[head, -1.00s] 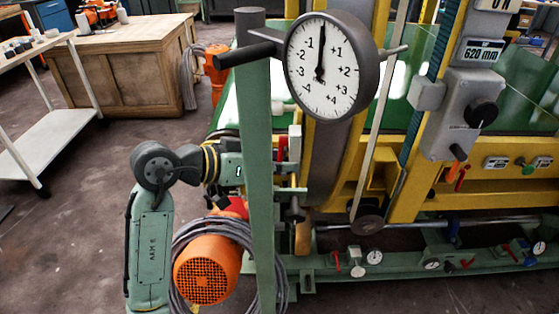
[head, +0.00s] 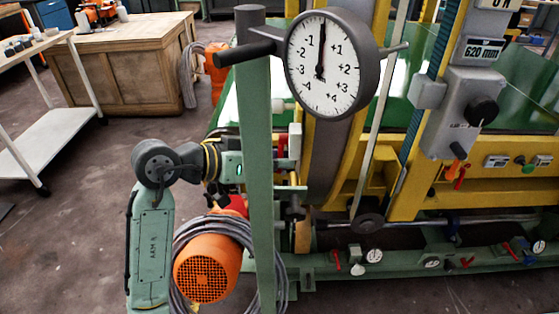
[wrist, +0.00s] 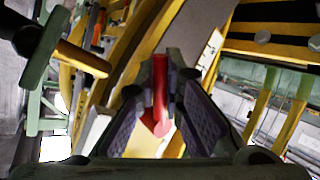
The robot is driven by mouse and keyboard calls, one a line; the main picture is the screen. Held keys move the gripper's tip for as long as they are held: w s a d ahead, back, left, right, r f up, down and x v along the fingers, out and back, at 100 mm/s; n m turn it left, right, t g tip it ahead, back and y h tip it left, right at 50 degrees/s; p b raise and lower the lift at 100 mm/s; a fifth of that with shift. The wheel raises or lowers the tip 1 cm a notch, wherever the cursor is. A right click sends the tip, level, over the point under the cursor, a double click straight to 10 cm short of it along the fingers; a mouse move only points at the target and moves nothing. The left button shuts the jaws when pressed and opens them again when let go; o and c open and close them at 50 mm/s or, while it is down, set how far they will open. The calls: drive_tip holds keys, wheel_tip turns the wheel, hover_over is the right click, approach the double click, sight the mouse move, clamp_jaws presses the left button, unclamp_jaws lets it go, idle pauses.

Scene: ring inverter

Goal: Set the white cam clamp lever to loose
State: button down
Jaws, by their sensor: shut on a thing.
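A narrow white upright piece (head: 295,141) stands just right of the green post in the head view, with a red part (head: 283,152) beside it. I cannot tell for sure that this white piece is the cam clamp lever. In the wrist view my gripper (wrist: 161,62) has its fingertips close together around a red lever-like part (wrist: 160,98), whose rounded end hangs between the fingers. A white plate-like piece (wrist: 210,48) shows just right of the fingertips. In the head view the fingers are hidden behind the green post.
The green post (head: 257,190) stands in front of my wrist, with a round dial gauge (head: 331,65) at its top. An orange motor (head: 206,268) with coiled hose lies below my arm. The yellow frame (head: 405,190) is to the right. Open floor lies at left.

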drive_tip(key=shift+r, duration=0.1)
idle(0.3)
drive_tip(key=shift+s+r+g+p, duration=0.1)
drive_tip(key=shift+r+g+p, duration=0.15)
drive_tip(key=shift+p, duration=0.35)
drive_tip(key=shift+s+n+p, duration=0.1)
drive_tip(key=shift+n+p, duration=0.25)
drive_tip(key=shift+n, duration=0.05)
drive_tip(key=shift+g, duration=0.25)
drive_tip(key=shift+f, duration=0.2)
drive_tip(key=c, duration=1.7)
unclamp_jaws()
drive_tip(key=shift+s, duration=0.1)
drive_tip(key=v, duration=1.2)
drive_tip(key=shift+r, duration=0.15)
